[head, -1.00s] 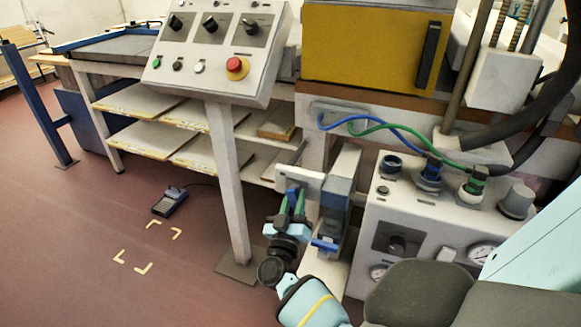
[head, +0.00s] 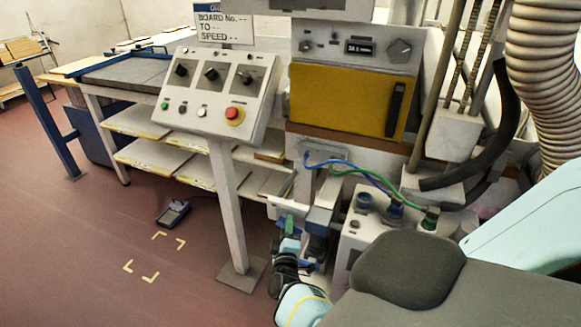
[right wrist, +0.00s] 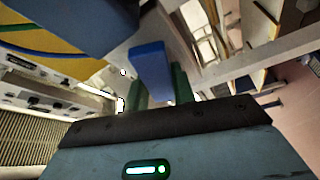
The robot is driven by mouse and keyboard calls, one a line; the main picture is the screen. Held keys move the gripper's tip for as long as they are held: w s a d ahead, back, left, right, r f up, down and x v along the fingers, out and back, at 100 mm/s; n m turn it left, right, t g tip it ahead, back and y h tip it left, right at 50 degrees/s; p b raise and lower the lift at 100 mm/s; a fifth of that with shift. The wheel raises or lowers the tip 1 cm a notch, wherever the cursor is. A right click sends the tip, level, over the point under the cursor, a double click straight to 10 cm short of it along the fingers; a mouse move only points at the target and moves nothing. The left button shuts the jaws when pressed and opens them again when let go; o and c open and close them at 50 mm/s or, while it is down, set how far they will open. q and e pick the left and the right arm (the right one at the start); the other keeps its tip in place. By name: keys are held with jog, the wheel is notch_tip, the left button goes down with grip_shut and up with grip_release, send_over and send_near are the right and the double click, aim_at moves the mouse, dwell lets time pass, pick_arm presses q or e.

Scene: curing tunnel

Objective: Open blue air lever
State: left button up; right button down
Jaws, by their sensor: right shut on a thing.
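The blue air lever (right wrist: 150,62) shows in the right wrist view as a blue bar between the two green fingers of my right gripper (right wrist: 158,88). The gripper is shut on it. In the head view the right gripper (head: 286,224) is low in the middle, close beside a post with a blue-grey block (head: 319,217). The lever is too small and too covered to make out clearly there. My left gripper is not in view.
A white pneumatic box (head: 352,238) with blue and green hoses stands just right of the gripper, partly behind my arm. A control panel on a post (head: 230,205) stands to the left. A yellow door (head: 345,100) is above. The floor at left is mostly clear.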

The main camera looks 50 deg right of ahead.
jog(key=shift+r+n+y+p, duration=0.45)
jog(key=shift+n+p, duration=0.45)
jog(key=shift+n, duration=0.3)
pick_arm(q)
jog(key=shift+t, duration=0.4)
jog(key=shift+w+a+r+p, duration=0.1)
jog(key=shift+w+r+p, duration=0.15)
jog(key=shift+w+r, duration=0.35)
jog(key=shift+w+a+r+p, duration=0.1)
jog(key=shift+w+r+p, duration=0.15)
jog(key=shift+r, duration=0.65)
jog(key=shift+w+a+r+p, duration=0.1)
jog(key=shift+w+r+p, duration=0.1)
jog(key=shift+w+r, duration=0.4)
pick_arm(e)
jog(key=shift+f+n+g, duration=0.1)
jog(key=shift+n+g, duration=0.3)
jog(key=shift+n, duration=0.6)
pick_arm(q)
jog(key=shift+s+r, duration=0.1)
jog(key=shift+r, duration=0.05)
pick_arm(e)
jog(key=shift+s, duration=0.1)
jog(key=c, duration=1.2)
grip_release()
jog(key=shift+o, duration=0.2)
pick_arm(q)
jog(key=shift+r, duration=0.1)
